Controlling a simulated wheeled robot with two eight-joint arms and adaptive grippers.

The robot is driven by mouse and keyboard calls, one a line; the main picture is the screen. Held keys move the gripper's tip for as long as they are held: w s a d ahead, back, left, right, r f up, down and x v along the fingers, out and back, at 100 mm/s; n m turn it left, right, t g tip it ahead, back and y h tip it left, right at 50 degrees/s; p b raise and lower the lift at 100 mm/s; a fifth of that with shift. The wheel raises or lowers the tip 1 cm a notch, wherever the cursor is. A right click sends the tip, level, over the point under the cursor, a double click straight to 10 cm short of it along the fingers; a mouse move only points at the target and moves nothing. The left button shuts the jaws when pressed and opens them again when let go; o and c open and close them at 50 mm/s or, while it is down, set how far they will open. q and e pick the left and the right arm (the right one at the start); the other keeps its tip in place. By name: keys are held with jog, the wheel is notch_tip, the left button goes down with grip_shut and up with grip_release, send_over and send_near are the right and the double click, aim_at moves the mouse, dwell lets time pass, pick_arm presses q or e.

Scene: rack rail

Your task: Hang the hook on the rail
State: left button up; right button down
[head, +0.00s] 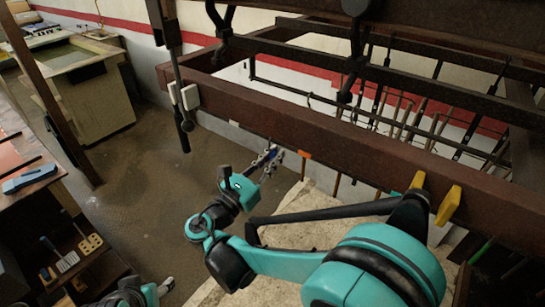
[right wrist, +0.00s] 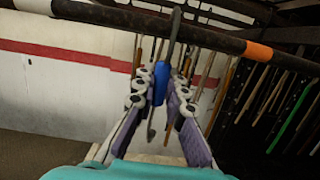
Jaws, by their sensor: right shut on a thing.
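The hook (right wrist: 161,80) is a slim grey metal piece with a blue grip. In the right wrist view it stands upright between the fingers of my right gripper (right wrist: 166,84), which is shut on its blue part. Its grey upper end crosses in front of or over the dark rail (right wrist: 110,15); I cannot tell whether it bears on it. In the head view my right gripper (head: 271,160) is below the wooden beam, near an orange band (head: 304,154); the hook is not clear there. My left gripper (head: 165,287) shows only partly at the bottom left, its jaw state unclear.
A thick brown beam (head: 300,130) runs across above the gripper. An orange band (right wrist: 258,53) marks the rail to the right of the hook. Several rods and tools (right wrist: 270,100) hang behind. A workbench (head: 30,178) stands at left; the floor (head: 140,180) between is clear.

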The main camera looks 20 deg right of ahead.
jog(key=shift+f, duration=0.15)
jog(key=c, duration=1.5)
grip_release()
jog(key=v, duration=0.7)
jog(key=shift+s+a, duration=0.2)
jog(key=shift+f, duration=0.1)
